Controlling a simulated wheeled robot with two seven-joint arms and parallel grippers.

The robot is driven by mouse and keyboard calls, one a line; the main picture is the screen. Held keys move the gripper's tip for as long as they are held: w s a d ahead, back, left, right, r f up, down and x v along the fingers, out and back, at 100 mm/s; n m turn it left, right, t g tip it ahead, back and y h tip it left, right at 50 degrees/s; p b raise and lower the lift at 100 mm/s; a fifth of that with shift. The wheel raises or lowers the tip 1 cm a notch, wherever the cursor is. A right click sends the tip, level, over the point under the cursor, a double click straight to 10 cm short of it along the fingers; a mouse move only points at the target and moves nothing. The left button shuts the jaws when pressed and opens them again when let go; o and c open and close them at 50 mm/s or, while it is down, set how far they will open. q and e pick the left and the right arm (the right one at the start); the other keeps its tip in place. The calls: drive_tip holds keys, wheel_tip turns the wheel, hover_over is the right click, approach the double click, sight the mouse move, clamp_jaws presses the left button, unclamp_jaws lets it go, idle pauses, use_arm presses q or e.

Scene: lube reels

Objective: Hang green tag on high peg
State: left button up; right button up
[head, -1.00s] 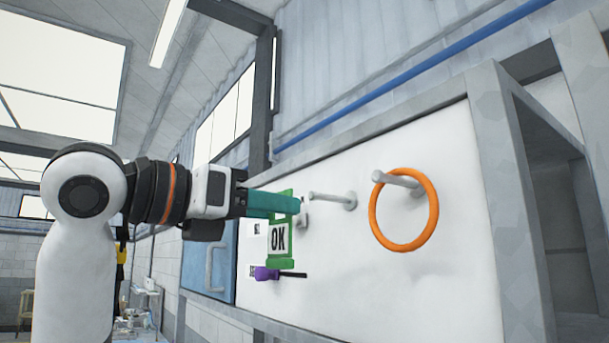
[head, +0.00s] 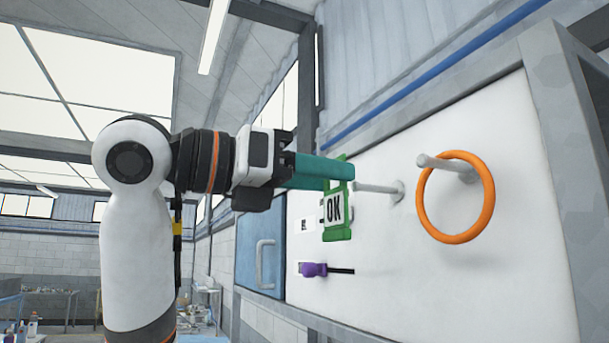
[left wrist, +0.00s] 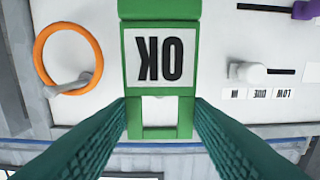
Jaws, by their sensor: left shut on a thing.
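The green tag (head: 337,226) has a white label reading OK and is held in front of the white board, close to the left peg (head: 377,188). My left gripper (head: 350,175), with teal fingers, is shut on the tag's upper part. In the left wrist view the tag (left wrist: 158,105) appears upside down between the two fingers (left wrist: 160,140). In the head view the tag stands beside the left peg's tip; I cannot tell whether they touch. A second peg (head: 440,163) to the right carries an orange ring. My right gripper is not in view.
The orange ring (head: 485,200) hangs on the right peg. A blue door (head: 258,240) with a handle is at the left. A white knob (left wrist: 247,72) with labels shows in the left wrist view.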

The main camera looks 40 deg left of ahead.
sight(355, 184)
use_arm(q)
drive_tip(key=shift+b+x, duration=0.3)
drive_tip(key=shift+x, duration=0.95)
drive_tip(key=shift+f+x, duration=0.25)
drive_tip(key=shift+x, duration=1)
drive_tip(key=shift+w+d+f, duration=0.2)
drive_tip(key=shift+w+f, duration=0.1)
drive_tip(key=shift+w, duration=0.15)
drive_tip(key=shift+w+f, duration=0.1)
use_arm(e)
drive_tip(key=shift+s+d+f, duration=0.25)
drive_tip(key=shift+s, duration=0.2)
use_arm(q)
drive_tip(key=o, duration=1)
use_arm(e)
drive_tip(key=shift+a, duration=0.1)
use_arm(q)
drive_tip(key=shift+o, duration=0.2)
